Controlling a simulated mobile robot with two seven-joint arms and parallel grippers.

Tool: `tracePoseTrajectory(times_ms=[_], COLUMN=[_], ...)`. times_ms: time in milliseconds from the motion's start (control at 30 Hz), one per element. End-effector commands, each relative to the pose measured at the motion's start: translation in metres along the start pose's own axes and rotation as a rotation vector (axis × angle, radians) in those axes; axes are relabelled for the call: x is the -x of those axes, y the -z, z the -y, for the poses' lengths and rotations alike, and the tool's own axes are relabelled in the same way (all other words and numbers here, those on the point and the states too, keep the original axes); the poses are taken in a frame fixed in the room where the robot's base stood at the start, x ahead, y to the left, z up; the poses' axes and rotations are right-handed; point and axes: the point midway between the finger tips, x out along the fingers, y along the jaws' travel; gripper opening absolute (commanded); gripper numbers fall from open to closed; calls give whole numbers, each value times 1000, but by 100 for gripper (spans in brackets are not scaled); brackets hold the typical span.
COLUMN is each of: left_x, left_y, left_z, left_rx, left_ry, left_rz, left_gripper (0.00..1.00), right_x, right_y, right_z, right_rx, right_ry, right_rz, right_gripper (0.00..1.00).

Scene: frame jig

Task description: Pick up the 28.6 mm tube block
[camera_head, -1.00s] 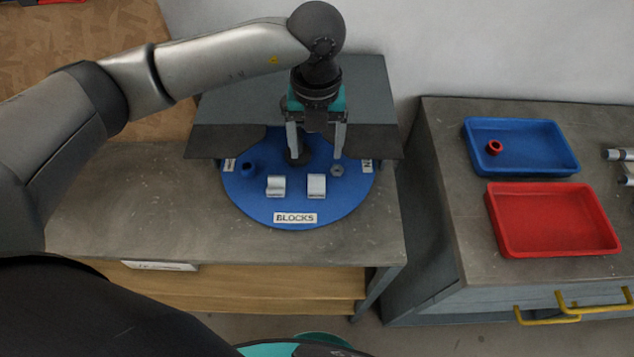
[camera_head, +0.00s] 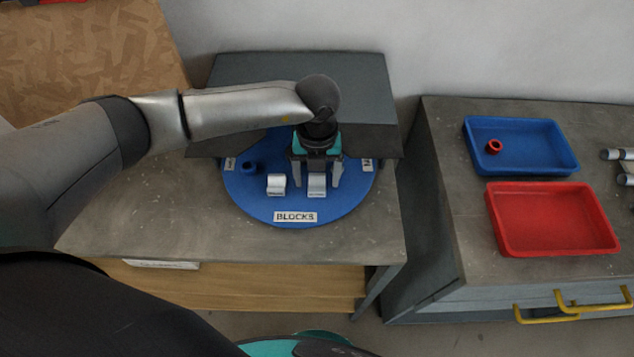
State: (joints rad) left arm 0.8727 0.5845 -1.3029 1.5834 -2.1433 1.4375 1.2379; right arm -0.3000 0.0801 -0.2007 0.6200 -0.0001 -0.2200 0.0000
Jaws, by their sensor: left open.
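Two small white tube blocks stand on the blue round board marked BLOCKS (camera_head: 245,205): a left block (camera_head: 276,185) and a right block (camera_head: 317,187). Their size labels are too small to read, so I cannot tell which is the 28.6 mm one. My left gripper (camera_head: 317,184) points down with its jaws open. One finger shows on each side of the right block, apart from it as far as I can see. The gripper body hides the area behind that block. My right gripper is not in view.
A blue ring-like part (camera_head: 250,168) sits at the board's left. A grey raised panel (camera_head: 365,90) stands behind the board. On the right bench are a blue tray (camera_head: 545,150) holding a red ring (camera_head: 494,147), and a red tray (camera_head: 552,220). The table's left front is clear.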

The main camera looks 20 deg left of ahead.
Motion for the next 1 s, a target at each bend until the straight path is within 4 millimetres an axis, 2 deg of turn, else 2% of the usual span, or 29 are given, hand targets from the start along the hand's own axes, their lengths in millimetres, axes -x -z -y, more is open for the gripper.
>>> tracePoseTrajectory(times_ms=[67,767,1000], left_x=[0,1,1], left_y=[0,0,0], left_z=[0,0,0], left_rx=[0,0,0], left_ry=[0,0,1], left_rz=[0,1,1], left_gripper=[80,1,0], right_x=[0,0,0], right_y=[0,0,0], right_z=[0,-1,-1], right_rx=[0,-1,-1], right_ry=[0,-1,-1], right_rz=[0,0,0], right_gripper=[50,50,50])
